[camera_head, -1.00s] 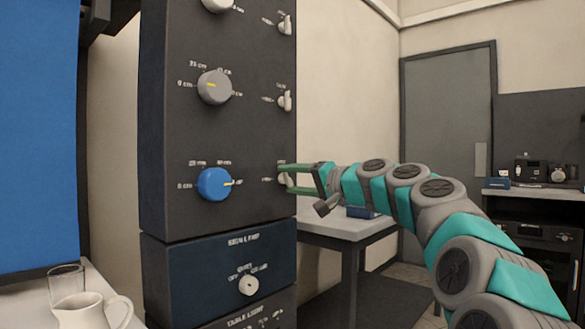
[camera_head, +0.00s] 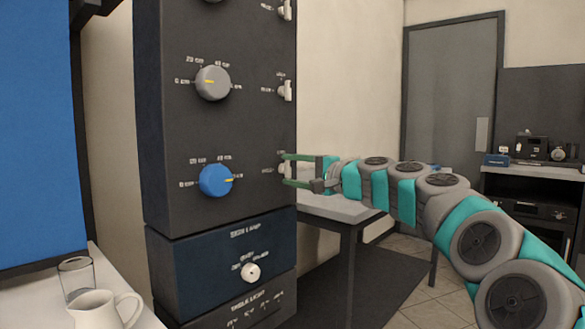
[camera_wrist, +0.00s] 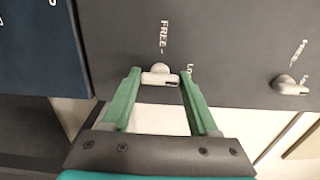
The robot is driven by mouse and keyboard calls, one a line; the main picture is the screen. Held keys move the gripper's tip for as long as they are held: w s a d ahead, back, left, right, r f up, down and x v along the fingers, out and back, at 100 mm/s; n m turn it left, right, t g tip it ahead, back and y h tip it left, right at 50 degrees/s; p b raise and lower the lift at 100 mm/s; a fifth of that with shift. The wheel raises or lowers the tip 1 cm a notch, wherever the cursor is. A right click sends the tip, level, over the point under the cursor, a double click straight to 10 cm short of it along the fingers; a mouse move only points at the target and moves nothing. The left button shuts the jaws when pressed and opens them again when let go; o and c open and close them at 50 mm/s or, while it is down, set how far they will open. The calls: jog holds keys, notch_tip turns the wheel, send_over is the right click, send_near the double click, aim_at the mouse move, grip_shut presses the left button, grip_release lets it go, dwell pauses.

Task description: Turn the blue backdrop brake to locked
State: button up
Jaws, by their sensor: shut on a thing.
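The blue backdrop brake is a small pale lever (camera_head: 283,169) at the right edge of the dark panel, level with the blue knob (camera_head: 215,180). My gripper (camera_head: 286,170) reaches it from the right, with its green fingers at the lever. In the wrist view, the lever (camera_wrist: 160,77) sits between the two fingertips, and my gripper (camera_wrist: 160,80) is shut on it. A "FREE" label (camera_wrist: 164,37) stands above the lever there. A second label starting "LO" (camera_wrist: 189,71) is partly hidden by the right finger. The lever's exact setting is hard to tell.
A similar lever (camera_head: 286,90) sits higher on the panel beside a grey knob (camera_head: 212,83). Below is a navy lamp panel with a white knob (camera_head: 250,272). A pale table (camera_head: 335,208) stands behind my gripper; a jug (camera_head: 100,308) and glass (camera_head: 75,277) stand at lower left.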

jog(key=o, duration=1.4)
jog(key=shift+d, duration=0.15)
jog(key=b+v, duration=0.1)
jog(key=v, duration=0.6)
jog(key=shift+s+d, duration=0.25)
